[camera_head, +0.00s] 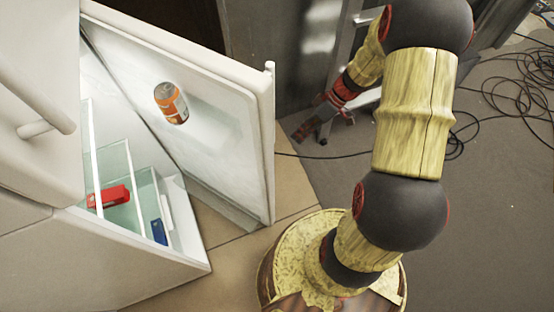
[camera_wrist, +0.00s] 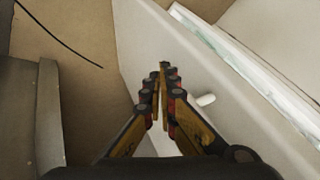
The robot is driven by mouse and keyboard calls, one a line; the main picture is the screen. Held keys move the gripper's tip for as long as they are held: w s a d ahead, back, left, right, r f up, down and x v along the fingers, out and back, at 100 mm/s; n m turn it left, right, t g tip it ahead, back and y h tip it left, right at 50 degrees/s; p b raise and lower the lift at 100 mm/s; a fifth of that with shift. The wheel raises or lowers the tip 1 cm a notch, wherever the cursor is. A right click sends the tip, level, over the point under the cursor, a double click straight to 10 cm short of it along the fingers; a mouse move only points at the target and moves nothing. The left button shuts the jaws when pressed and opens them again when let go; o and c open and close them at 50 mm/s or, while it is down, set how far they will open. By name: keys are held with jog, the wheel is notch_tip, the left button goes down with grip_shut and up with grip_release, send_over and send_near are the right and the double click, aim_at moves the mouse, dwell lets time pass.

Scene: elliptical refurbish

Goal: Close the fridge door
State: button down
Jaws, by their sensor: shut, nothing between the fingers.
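The white fridge (camera_head: 95,250) stands at the left in the head view, and its door (camera_head: 225,110) is swung wide open. The door's inner face shows, with an orange can (camera_head: 171,103) in front of it. My gripper (camera_head: 302,132) is beyond the door's free edge, to its right, with shut fingers pointing down-left. In the wrist view my gripper (camera_wrist: 163,68) is shut and empty over the white door panel (camera_wrist: 150,30). A small white peg-like handle part (camera_wrist: 205,99) shows just right of the fingers. I cannot tell whether the fingers touch the door.
Inside the fridge are glass shelves (camera_head: 116,165), a red item (camera_head: 108,196) and a blue item (camera_head: 159,231). A white handle (camera_head: 45,128) sticks out at the left. Cables (camera_head: 515,85) lie on the grey floor at the right. Tan floor (camera_head: 235,235) is clear below the door.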

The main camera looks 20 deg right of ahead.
jog(key=s+a+f+b, duration=0.1)
jog(key=a+f+b, duration=0.3)
jog(key=a+f, duration=0.4)
jog(key=shift+s+a, duration=0.4)
jog(key=shift+a, duration=0.3)
jog(key=shift+f, duration=0.1)
